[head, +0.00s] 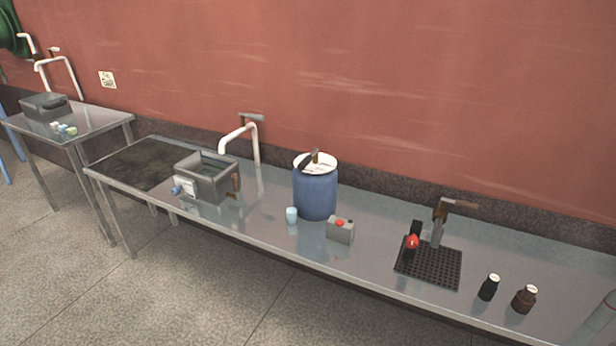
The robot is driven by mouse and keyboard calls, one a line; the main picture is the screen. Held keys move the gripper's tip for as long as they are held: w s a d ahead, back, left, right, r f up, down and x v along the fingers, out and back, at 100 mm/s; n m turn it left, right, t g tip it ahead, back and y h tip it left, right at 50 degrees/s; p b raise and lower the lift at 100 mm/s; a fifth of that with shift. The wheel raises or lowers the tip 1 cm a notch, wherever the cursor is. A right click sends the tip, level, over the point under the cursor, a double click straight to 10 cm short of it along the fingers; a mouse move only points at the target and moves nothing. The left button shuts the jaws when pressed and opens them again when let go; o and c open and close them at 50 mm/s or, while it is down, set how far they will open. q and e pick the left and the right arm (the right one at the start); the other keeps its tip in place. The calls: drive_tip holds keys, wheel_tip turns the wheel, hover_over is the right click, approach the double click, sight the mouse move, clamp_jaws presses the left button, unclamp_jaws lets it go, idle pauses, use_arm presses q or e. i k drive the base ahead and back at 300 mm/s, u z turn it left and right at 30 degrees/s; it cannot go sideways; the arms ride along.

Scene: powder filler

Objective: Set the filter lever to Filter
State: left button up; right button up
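No part is clearly marked as the filter lever, and no "Filter" label is readable at this size. A tap with a grey-brown handle (458,203) stands behind the black drip grid (430,268), its handle pointing right. A red ball-shaped knob (412,242) sits beside it at the grid's back left. A grey open box (205,188) with a small blue part (177,190) stands left of the pipe. Neither gripper is in view.
A blue drum (316,195) stands mid-table, with a light-blue cup (292,215) and a grey box with a red button (341,231) before it. A black bottle (489,288) and a brown bottle (524,299) stand at right. A grey shape cuts the lower right edge.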

sight(305, 163)
drive_tip(key=z, duration=0.5)
drive_tip(key=i, duration=0.85)
drive_tip(key=z, duration=0.05)
